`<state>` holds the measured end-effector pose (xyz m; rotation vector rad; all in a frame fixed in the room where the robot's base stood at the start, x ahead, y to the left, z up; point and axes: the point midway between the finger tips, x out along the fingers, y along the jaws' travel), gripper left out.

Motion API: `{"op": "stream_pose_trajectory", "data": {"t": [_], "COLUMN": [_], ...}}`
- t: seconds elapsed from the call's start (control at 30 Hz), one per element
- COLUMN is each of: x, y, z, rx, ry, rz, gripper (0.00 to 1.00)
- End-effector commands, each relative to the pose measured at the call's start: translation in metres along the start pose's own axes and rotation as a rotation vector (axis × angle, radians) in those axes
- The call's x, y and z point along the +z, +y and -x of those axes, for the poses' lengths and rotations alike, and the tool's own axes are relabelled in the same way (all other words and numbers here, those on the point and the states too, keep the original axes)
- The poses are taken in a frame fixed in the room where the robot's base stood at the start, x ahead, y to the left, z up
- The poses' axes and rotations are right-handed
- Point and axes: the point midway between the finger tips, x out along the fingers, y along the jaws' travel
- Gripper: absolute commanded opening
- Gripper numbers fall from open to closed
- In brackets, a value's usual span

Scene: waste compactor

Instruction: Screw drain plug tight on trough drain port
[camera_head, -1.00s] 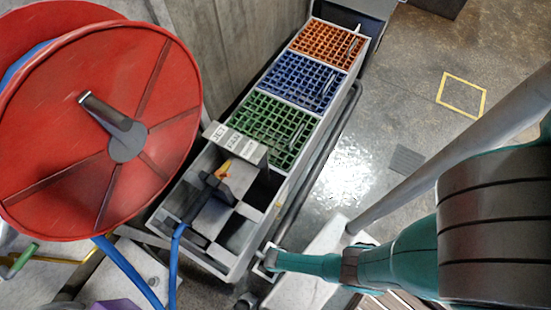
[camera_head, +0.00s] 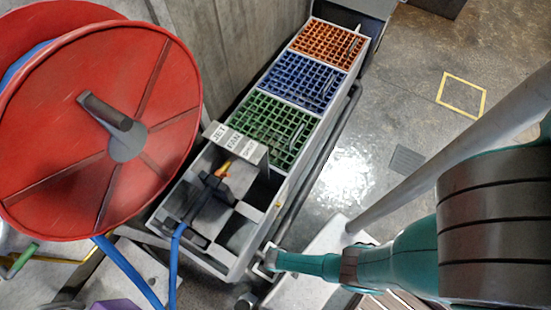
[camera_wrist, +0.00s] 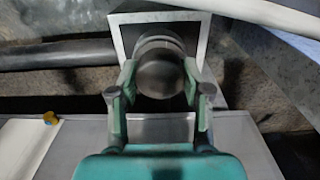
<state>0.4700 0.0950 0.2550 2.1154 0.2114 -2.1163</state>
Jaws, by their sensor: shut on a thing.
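The drain plug (camera_wrist: 160,74) is a dark, round knob in the middle of the wrist view. My gripper (camera_wrist: 160,84) has one green finger on each side of it, shut on it. A pale square frame (camera_wrist: 120,38) surrounds the plug, and it also shows at my gripper (camera_head: 268,260) in the head view. The drain port behind the plug is hidden, so I cannot tell how far the plug is seated. The trough (camera_head: 218,260) is the long grey bin running up to the back. My gripper is at its near right side.
A large red hose reel (camera_head: 100,130) with a blue hose (camera_head: 172,265) stands at left. Orange, blue and green grates (camera_head: 275,130) cover the trough's far part. A dark pipe (camera_wrist: 55,54) runs beside the port. The floor at right is open, with a yellow square marking (camera_head: 462,95).

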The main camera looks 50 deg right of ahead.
Motion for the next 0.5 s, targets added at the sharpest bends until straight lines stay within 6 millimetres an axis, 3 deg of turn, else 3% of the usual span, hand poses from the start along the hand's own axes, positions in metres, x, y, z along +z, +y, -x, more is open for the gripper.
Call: {"op": "stream_pose_trajectory", "data": {"t": [0.27,0.5], "x": [-0.0007,-0.0008], "y": [-0.0002,-0.0004], "z": [0.0002,0.0000], "rx": [0.000,-0.001], "ry": [0.001,0.001], "rz": [-0.014,-0.248], "gripper": [0.12,0.12]}}
